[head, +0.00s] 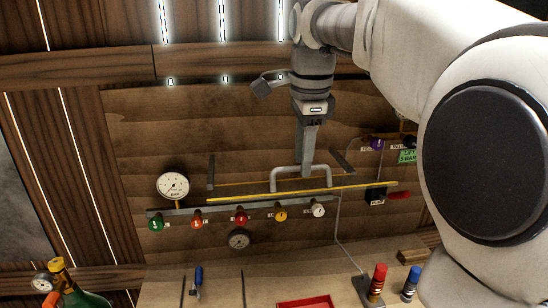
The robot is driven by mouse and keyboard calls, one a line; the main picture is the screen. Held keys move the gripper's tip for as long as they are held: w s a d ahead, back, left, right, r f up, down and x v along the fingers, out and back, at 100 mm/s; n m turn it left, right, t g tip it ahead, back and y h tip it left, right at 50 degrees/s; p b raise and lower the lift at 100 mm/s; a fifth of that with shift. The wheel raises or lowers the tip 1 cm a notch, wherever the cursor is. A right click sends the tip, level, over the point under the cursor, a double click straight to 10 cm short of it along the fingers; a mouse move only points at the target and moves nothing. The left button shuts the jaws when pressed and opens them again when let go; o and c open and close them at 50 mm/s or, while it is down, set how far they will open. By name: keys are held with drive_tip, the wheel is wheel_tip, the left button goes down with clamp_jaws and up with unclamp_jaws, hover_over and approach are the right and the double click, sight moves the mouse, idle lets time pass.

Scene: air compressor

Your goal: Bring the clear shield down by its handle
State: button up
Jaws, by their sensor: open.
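The clear shield is see-through and hard to make out; a long yellow edge bar (250,196) runs across the front of the wooden panel, slightly tilted. A grey U-shaped handle (273,180) stands at the middle of this bar. My gripper (305,172) points down from above, with its fingers at the top of the handle. It is open. The arm and the viewing angle hide whether the fingers straddle the handle or touch it. A thinner orange line (240,184) lies behind the bar, between two dark grey brackets (211,171).
Below the bar a grey rail carries several coloured knobs (241,218); a white gauge (173,186) is at left. My arm blocks the right side.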

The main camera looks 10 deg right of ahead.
drive_tip(key=shift+f, duration=0.1)
clamp_jaws()
idle(1.4)
